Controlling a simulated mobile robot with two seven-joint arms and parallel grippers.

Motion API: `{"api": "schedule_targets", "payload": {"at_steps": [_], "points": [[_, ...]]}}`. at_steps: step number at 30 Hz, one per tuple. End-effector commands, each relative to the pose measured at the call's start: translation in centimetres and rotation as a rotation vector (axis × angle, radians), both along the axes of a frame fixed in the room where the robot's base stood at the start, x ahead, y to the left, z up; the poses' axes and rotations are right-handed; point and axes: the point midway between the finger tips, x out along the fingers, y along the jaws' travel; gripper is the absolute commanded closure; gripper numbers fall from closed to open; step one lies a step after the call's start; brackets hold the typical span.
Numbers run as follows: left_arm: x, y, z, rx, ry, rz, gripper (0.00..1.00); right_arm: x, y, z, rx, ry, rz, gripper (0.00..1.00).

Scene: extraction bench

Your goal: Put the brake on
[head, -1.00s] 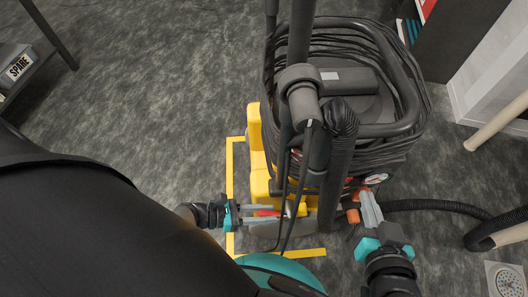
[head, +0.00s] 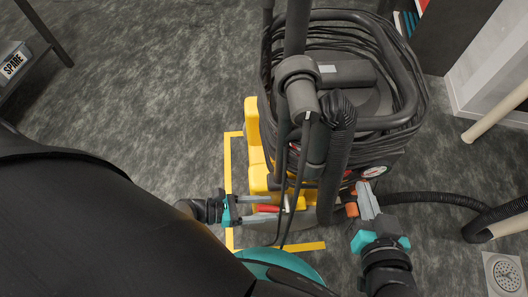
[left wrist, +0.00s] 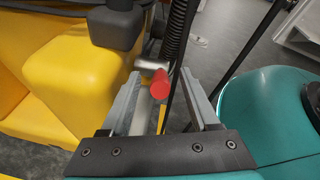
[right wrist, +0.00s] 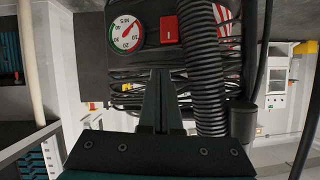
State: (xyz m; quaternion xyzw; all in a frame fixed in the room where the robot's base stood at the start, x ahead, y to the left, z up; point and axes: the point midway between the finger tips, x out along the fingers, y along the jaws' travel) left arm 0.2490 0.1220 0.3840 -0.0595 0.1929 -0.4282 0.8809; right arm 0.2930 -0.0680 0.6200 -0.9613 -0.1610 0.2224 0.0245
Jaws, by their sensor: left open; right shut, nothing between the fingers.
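A yellow-based machine (head: 256,150) with a black hose and coiled cable stands in front of me. A red-tipped metal lever, its red end (left wrist: 159,84) facing the left wrist camera, sticks out low beside the yellow body; the red also shows in the head view (head: 266,208). No label shows whether this is the brake. My left gripper (head: 270,208) is open, with its fingers on either side of the red end and apart from it. My right gripper (head: 364,194) is shut and empty, near the machine's right side, below a pressure gauge (right wrist: 126,33) and a red switch (right wrist: 169,28).
Yellow tape (head: 229,190) marks the floor around the machine. A black hose (head: 425,198) runs off to the right. A shelf with a SPARE box (head: 14,62) is at the far left. A floor drain (head: 505,272) is at lower right. The floor at left is clear.

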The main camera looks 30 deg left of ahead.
Motion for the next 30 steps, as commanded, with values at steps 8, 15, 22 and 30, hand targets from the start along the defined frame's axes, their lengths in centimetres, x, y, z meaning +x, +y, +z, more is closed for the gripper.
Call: {"api": "schedule_targets", "payload": {"at_steps": [8,15,22,30], "points": [[0.0,0.0,0.1,0.000,-0.001,0.000,0.38,0.0,0.0,0.0,-0.001,0.001,0.001,1.00],[-0.5,0.8,0.4,0.000,0.000,0.000,0.38,0.0,-0.5,0.0,-0.022,0.035,-0.005,1.00],[-2.1,2.9,1.2,0.001,0.001,-0.001,0.38,-0.4,-1.8,-0.3,-0.083,0.142,-0.014,1.00],[-4.5,6.2,2.4,0.002,0.001,0.000,0.38,-1.4,-3.7,-0.6,-0.158,0.288,-0.031,1.00]]}}
